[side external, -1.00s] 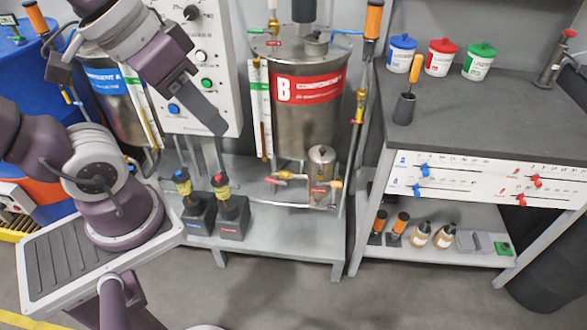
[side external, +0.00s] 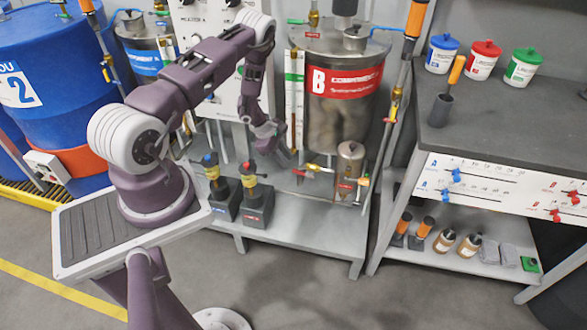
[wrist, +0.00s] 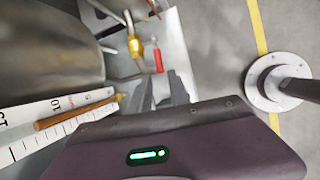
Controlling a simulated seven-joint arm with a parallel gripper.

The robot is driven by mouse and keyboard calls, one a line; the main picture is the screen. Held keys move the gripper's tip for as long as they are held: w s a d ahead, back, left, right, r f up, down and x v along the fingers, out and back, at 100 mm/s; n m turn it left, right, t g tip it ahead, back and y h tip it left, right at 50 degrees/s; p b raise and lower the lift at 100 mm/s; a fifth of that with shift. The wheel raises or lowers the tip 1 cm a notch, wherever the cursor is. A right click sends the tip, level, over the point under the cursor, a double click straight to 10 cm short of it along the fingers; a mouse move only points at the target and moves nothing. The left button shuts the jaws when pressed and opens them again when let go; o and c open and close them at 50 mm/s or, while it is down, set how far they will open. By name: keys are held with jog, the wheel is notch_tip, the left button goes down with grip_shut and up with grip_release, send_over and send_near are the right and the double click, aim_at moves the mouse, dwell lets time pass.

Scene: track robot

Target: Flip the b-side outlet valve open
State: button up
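The B component tank (side external: 338,120) is a steel drum with a red B label, at the centre of the side view. Low at its front left is a valve with a red handle (side external: 299,172). In the wrist view a brass valve body (wrist: 135,45) and a red handle (wrist: 157,60) show just beyond the fingertips. My gripper (side external: 286,153) is above and left of this valve, apart from it. In the wrist view my gripper's two fingers (wrist: 160,91) stand apart with nothing between them.
A white level scale (wrist: 40,115) with an amber tube lies close to the left of my fingers. A small steel canister (side external: 349,165) stands right of the valve. Two pumps (side external: 256,200) stand on the shelf below left. A workbench (side external: 490,110) is at the right.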

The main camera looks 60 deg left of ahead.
aim_at(294, 170)
jog(key=x, duration=0.6)
jog(key=shift+w+d, duration=0.1)
grip_shut()
jog(key=shift+a+f+t+h, duration=0.2)
jog(key=shift+f+t+h, duration=0.65)
jog(key=shift+t+h, duration=0.15)
grip_release()
jog(key=shift+s, duration=0.2)
